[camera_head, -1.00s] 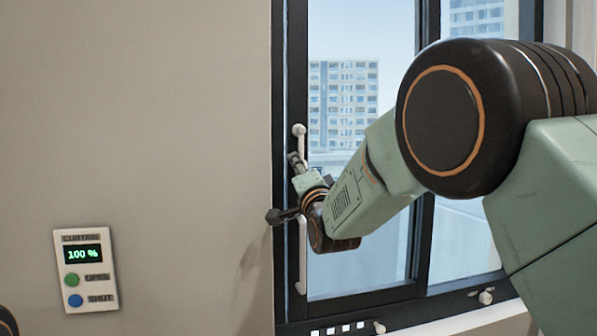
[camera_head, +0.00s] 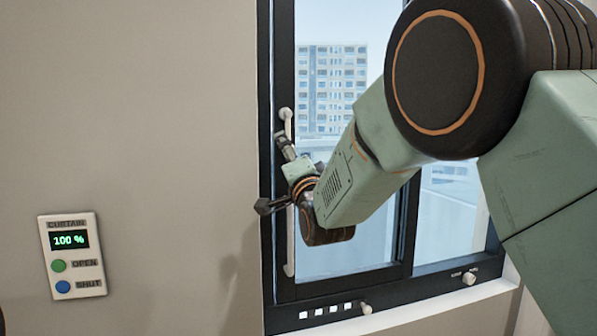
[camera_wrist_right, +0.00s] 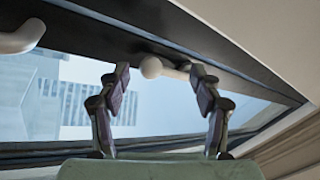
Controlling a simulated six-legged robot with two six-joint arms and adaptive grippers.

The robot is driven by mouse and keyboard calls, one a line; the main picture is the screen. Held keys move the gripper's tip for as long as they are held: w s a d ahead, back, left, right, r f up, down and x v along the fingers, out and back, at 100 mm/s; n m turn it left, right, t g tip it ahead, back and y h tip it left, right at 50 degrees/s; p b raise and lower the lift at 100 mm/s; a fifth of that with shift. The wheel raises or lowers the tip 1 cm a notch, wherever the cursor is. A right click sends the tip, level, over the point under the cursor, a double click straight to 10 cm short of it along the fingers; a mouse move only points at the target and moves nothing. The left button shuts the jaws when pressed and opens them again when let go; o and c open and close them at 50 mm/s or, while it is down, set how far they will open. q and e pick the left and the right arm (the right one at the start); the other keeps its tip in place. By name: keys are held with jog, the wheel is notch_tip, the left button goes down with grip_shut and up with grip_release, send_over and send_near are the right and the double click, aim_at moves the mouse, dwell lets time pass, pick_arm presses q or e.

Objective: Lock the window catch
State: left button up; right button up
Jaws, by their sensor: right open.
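White fittings stand on the dark window frame. A white rounded end (camera_head: 286,114) shows above my right gripper in the head view, and a white vertical bar (camera_head: 290,262) shows below it. My gripper hides the stretch between. My right gripper (camera_head: 272,174) is open at the frame's left upright. In the right wrist view, a white ball-ended lever (camera_wrist_right: 151,67) appears between the open fingers (camera_wrist_right: 160,82), beyond their tips. Contact cannot be told. A second white curved end (camera_wrist_right: 22,38) lies at upper left. I cannot tell which fitting is the catch. My left gripper is out of view.
A curtain panel (camera_head: 72,256) reading 100 % is on the wall at left. White knobs (camera_head: 366,308) and (camera_head: 469,279) sit along the lower frame, the right one with small unreadable labels. My right arm covers much of the window glass (camera_head: 330,80).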

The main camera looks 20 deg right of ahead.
jog(key=v, duration=0.9)
jog(key=shift+s+r, duration=0.15)
jog(key=shift+s, duration=0.15)
jog(key=shift+w, duration=0.1)
